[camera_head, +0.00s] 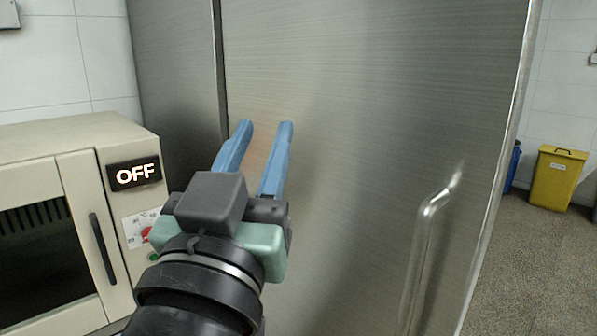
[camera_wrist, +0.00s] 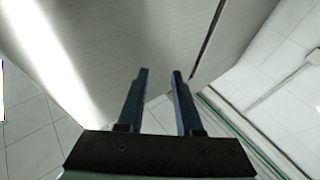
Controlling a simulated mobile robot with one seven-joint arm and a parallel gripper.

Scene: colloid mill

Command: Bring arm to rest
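My gripper (camera_head: 266,128) is raised in front of a large brushed-steel cabinet door (camera_head: 370,110), with its two blue fingers pointing up and away. The fingers are apart with nothing between them. In the wrist view my gripper (camera_wrist: 160,72) also shows as two separate, empty fingers, with the steel surface (camera_wrist: 110,45) beyond them. I cannot tell how far the fingertips are from the steel.
A beige oven-like machine (camera_head: 75,140) with a lit OFF display (camera_head: 135,174) stands close on the left. A metal door handle (camera_head: 425,245) juts out at the right. A yellow bin (camera_head: 557,178) and a blue bin (camera_head: 514,165) stand on open floor at far right.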

